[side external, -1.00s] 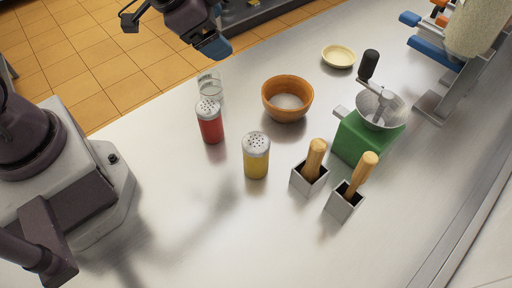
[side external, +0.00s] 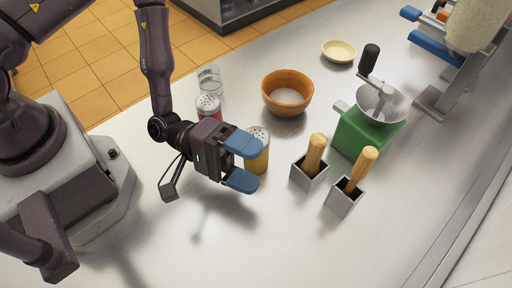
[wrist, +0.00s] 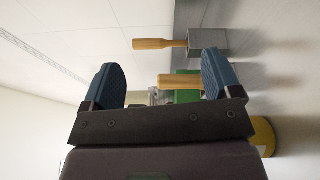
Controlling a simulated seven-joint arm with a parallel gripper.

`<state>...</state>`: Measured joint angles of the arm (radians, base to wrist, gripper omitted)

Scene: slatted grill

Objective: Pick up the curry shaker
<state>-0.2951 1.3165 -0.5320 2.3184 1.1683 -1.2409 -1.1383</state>
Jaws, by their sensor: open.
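The yellow shaker (side external: 259,163), which looks like the curry one, stands upright on the steel counter with a perforated metal lid. My gripper (side external: 244,162) has two blue fingers spread apart with nothing seen between them. It is level with the shaker's left side in the side view, and the upper finger hides part of the shaker. In the wrist view the shaker's yellow body (wrist: 264,135) shows at the lower right, outside the right finger of my gripper (wrist: 162,75). Whether a finger touches it I cannot tell.
An orange bowl (side external: 287,92), a green grinder (side external: 361,132) and two metal holders (side external: 309,178) with wooden handles stand to the right. The front counter is clear.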

